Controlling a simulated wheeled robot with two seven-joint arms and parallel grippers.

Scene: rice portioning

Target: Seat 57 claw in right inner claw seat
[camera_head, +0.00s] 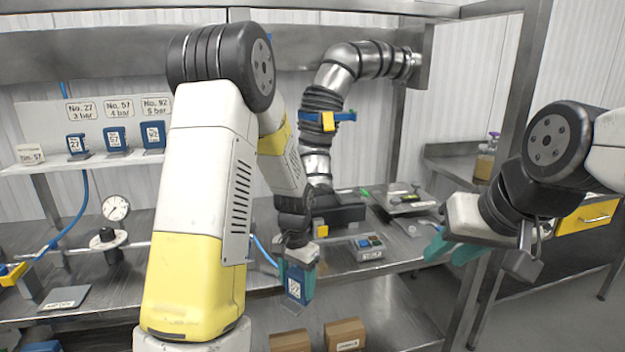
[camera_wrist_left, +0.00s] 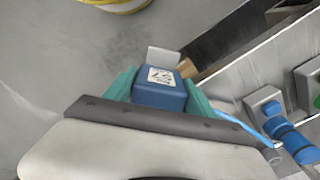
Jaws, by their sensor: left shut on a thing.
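My left gripper (camera_head: 297,282) is shut on a blue claw block (camera_head: 295,287) with a white label, held in front of the bench edge. In the left wrist view the blue claw (camera_wrist_left: 160,92) sits between the teal fingers, a pale tab standing at its far end; its number is hard to read. My right gripper (camera_head: 453,252) is at the right, empty, its teal fingers apart. Blue blocks marked 27 (camera_head: 76,144), 57 (camera_head: 115,138) and 92 (camera_head: 153,135) stand on the back shelf. I cannot make out the right inner claw seat.
A jointed steel duct (camera_head: 335,75) hangs over the bench behind my left gripper. A button box (camera_head: 368,246) is at the bench's front edge, and a pressure gauge (camera_head: 115,208) stands at left. Cardboard boxes (camera_head: 345,335) are below. Open floor lies at right.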

